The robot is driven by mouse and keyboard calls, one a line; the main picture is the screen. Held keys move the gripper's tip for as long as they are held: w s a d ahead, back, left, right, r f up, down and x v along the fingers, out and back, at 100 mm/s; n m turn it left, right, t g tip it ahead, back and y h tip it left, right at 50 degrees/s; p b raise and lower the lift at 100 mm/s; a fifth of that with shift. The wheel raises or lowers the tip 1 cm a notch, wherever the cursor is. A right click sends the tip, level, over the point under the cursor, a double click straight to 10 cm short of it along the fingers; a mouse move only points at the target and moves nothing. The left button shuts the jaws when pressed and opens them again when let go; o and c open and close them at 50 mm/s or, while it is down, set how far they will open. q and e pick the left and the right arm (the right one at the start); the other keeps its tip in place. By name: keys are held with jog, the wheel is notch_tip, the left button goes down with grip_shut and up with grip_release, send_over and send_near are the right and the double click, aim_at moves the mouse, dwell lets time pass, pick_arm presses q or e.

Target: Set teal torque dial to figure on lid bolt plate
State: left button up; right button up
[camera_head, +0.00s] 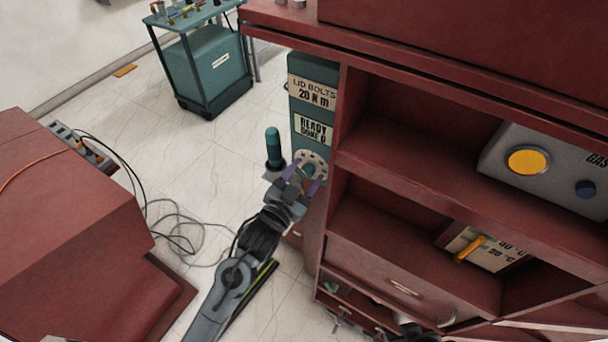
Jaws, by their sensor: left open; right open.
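The lid bolt plate (313,92) is on the upper front of a teal unit and reads "LID BOLTS 20 N m". A second plate (313,128) below it seems to read "READY" and "DONE 0". Under that is a round dial (312,158) with a pale holed rim and a teal middle, partly hidden by my gripper. Its setting is too small to read. My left gripper (305,177) is open, with its purple-tipped fingers at the dial's lower front. I cannot tell whether they touch it. My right gripper is not clearly in view.
A teal upright handle (273,148) stands just left of the dial. A dark red shelf unit (400,160) adjoins on the right, holding a grey box with a yellow knob (528,161). A teal cart (210,70) stands behind. Cables (175,225) lie on the floor at left.

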pick_arm(q)
jog(key=c, duration=1)
jog(key=shift+r+n+p, duration=0.2)
jog(key=shift+n+p, duration=0.3)
jog(key=shift+p, duration=0.25)
jog(key=shift+c, duration=0.2)
jog(key=shift+r+n+p, duration=0.1)
jog(key=shift+n+p, duration=1)
jog(key=shift+p, duration=0.05)
jog(key=n+p, duration=0.3)
jog(key=shift+n, duration=0.4)
jog(key=shift+a+f+n+p, duration=0.1)
jog(key=shift+f+n+p, duration=0.1)
jog(key=shift+n+p, duration=0.6)
jog(key=o, duration=1)
jog(key=shift+o, duration=0.2)
